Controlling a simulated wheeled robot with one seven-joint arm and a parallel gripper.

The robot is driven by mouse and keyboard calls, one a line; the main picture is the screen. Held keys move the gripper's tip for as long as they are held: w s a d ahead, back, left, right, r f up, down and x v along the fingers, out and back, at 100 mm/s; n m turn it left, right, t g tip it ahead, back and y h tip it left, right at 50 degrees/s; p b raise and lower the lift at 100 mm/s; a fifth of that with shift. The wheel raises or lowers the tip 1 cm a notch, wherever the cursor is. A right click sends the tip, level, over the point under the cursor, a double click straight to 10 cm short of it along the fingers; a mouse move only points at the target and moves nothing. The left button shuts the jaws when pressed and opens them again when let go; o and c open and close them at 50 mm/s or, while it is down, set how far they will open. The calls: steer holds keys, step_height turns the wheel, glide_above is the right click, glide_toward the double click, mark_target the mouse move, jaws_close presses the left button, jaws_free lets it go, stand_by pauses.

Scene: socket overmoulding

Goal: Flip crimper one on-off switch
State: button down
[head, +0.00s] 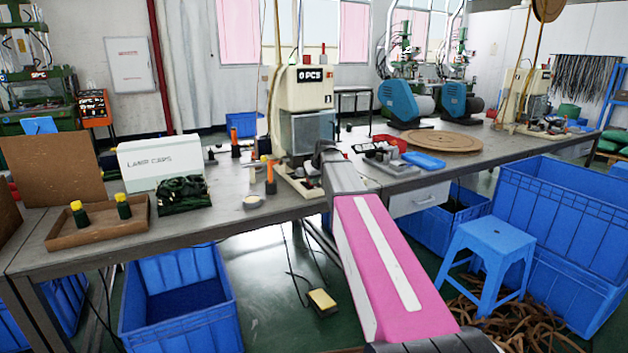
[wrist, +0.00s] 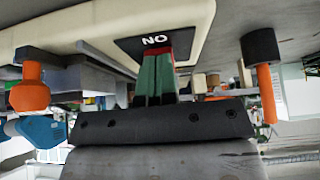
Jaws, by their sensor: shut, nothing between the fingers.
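Crimper one looks to be the cream machine (head: 306,92) with the "0 PCS" display on the workbench. In the wrist view its cream base (wrist: 90,22) spans the top, with a black switch plate (wrist: 133,46) whose white "ON" lettering appears upside down. A red part (wrist: 187,48), probably the switch, shows beside the lettering. My gripper (wrist: 154,66) is shut and empty, its green-looking fingers close together right at the plate and partly covering the switch. I cannot tell whether they touch it, or the switch's position. In the head view my arm hides the fingertips.
On the workbench (head: 226,212), a "LAMP CAPS" box (head: 160,158) and a brown tray (head: 98,227) lie left; a blue tray (head: 424,160) and a round brown disc (head: 444,141) lie right.

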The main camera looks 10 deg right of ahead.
steer(key=shift+w+a+r, duration=0.1)
steer(key=shift+w+a, duration=0.15)
steer(key=shift+w, duration=0.55)
steer(key=shift+s+r, duration=0.1)
steer(key=shift+r, duration=0.5)
steer(key=s+f+v, duration=0.1)
steer(key=s+v, duration=0.1)
steer(key=v, duration=1.1)
steer(key=s+f+m+g, duration=0.1)
steer(key=s+f+g, duration=0.1)
steer(key=s+f, duration=0.7)
steer(key=s+f+m+g+h, duration=0.1)
steer(key=s+f+g, duration=0.1)
steer(key=s+f, duration=0.7)
steer(key=s+f+m+g+h, duration=0.1)
steer(key=s+f, duration=0.8)
steer(key=f, duration=1)
steer(key=shift+f+m+g, duration=0.3)
steer(key=shift+g, duration=0.1)
